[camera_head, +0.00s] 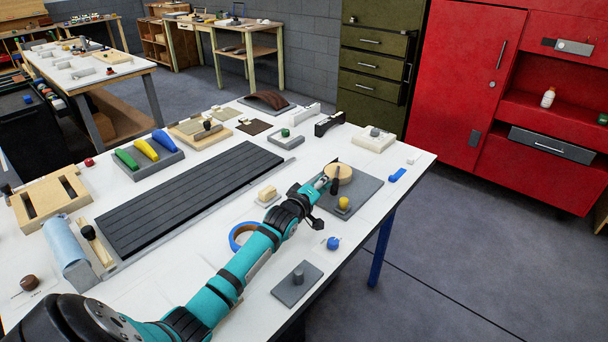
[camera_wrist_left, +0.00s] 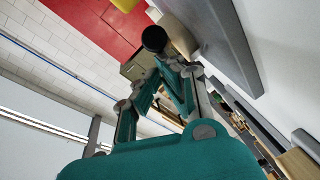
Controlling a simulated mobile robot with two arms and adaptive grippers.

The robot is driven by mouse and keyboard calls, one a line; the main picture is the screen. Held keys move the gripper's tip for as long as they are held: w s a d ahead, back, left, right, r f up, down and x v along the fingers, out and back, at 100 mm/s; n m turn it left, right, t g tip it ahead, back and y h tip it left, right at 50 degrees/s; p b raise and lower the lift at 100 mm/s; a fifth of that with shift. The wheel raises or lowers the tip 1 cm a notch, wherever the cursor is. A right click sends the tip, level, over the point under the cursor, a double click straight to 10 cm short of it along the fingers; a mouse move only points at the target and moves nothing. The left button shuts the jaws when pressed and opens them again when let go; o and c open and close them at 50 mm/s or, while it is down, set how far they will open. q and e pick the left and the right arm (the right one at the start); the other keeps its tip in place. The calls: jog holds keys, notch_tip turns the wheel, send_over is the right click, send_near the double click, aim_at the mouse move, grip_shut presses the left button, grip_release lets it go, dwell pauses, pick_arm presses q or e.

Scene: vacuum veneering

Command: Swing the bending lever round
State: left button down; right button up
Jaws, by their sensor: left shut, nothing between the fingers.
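The bending fixture is a grey plate (camera_head: 364,190) near the table's right edge. A round pale wooden disc (camera_head: 341,172) sits on it, with a dark upright handle (camera_head: 335,186) in front, which looks like the bending lever's grip, and a yellow knob (camera_head: 344,203) beside it. My left gripper (camera_head: 322,183) is shut and empty, just left of the dark handle. In the left wrist view the shut fingers (camera_wrist_left: 168,66) point at the handle's round black end (camera_wrist_left: 154,39). I cannot tell whether they touch it. My right gripper is not in view.
A blue tape ring (camera_head: 241,237) lies beside my left arm. A ribbed dark panel (camera_head: 185,196) covers the table's left middle.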

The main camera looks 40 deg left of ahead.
aim_at(338, 185)
pick_arm(q)
jog(key=shift+w+d, duration=0.1)
jog(key=shift+d, duration=0.45)
jog(key=shift+w+d+p, duration=0.2)
jog(key=shift+d+p, duration=0.25)
jog(key=shift+d, duration=0.2)
jog(key=shift+w+d, duration=0.25)
jog(key=shift+d, duration=0.2)
jog(key=shift+w+d, duration=0.2)
jog(key=shift+d, duration=0.2)
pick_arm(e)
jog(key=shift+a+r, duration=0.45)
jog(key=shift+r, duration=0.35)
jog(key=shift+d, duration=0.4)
pick_arm(q)
jog(key=shift+p, duration=0.35)
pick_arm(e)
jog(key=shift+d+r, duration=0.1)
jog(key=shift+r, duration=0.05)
